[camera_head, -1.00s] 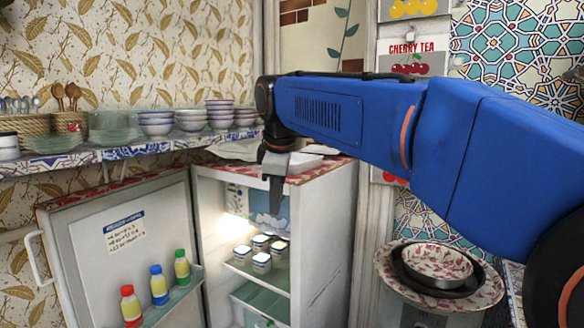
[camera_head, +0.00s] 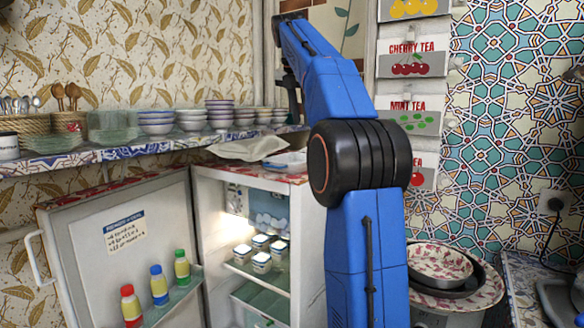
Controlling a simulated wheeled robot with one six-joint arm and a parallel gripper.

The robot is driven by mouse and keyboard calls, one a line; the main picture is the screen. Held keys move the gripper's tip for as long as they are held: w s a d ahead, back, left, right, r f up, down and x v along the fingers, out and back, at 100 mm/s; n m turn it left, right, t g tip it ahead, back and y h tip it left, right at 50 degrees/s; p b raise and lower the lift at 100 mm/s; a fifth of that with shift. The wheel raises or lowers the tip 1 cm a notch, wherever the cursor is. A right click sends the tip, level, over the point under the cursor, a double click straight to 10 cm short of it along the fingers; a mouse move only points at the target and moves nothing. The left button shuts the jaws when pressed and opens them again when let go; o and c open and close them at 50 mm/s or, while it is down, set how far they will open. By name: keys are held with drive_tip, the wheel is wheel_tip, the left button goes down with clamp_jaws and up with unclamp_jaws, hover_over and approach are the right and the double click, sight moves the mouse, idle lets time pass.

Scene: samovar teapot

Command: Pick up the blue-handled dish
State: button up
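I cannot make out a blue-handled dish for certain. A white dish with a bluish tint (camera_head: 287,161) lies on top of the small fridge, and no handle can be made out on it. My gripper (camera_head: 293,112) is a dark shape at the far end of my blue arm. It points down in front of the back wall, above and behind the fridge top in the picture. It appears apart from the white dish. Its fingers are seen edge-on, so its opening is unclear.
A pale cloth (camera_head: 246,149) lies beside the dish. Stacked bowls (camera_head: 191,119) line the shelf (camera_head: 120,151) at left. The fridge door (camera_head: 110,225) hangs open, with bottles inside it. A patterned bowl (camera_head: 440,262) sits in a dark pan at right. My arm hides the middle.

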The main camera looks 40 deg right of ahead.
drive_tip(key=x, duration=1.2)
drive_tip(key=shift+w+d, duration=0.1)
drive_tip(key=shift+d, duration=0.05)
drive_tip(key=shift+d+x, duration=0.2)
drive_tip(key=shift+x, duration=2.4)
drive_tip(key=shift+w+r, duration=0.15)
clamp_jaws()
